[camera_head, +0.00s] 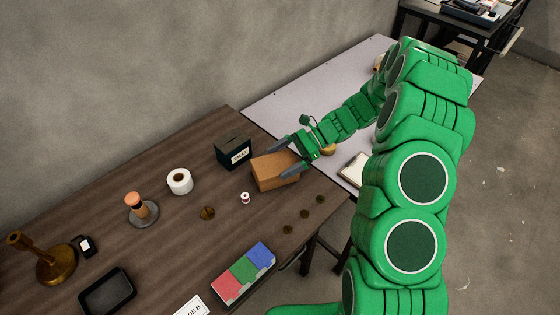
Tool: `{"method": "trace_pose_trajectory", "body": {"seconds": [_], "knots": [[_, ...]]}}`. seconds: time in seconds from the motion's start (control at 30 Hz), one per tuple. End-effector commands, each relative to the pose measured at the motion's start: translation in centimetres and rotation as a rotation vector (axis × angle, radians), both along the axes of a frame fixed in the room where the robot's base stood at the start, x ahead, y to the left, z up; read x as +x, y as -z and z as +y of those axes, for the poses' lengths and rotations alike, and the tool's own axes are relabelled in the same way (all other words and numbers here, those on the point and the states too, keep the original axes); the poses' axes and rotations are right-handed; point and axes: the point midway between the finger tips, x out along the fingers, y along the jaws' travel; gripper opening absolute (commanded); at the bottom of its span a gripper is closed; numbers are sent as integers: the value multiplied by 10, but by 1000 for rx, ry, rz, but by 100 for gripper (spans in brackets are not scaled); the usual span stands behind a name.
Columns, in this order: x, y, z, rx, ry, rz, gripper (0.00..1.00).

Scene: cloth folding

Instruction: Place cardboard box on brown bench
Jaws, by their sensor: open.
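The cardboard box (272,172) is a closed brown carton near the right end of the brown bench (105,211). It appears to rest on the bench top, but I cannot tell for sure from this view. My green gripper (288,164) is open at the box's right end, with one dark finger along the far side and the other near the front right corner. I cannot tell whether the fingers touch the box. The right end of the box is partly hidden by the gripper.
A dark labelled box (233,150) stands just left of the carton. A white roll (180,181), a small white bottle (245,198), coin-like discs (304,213) and a coloured block set (244,273) are on the bench. A pale table (290,105) adjoins behind, with a clipboard (355,170).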

Motion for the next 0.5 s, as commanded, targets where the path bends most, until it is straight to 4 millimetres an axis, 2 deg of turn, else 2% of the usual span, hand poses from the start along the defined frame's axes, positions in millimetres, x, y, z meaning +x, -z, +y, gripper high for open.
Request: {"method": "trace_pose_trajectory", "body": {"seconds": [0.5], "knots": [[31, -33, -76, -1, 2, 0, 100]]}}
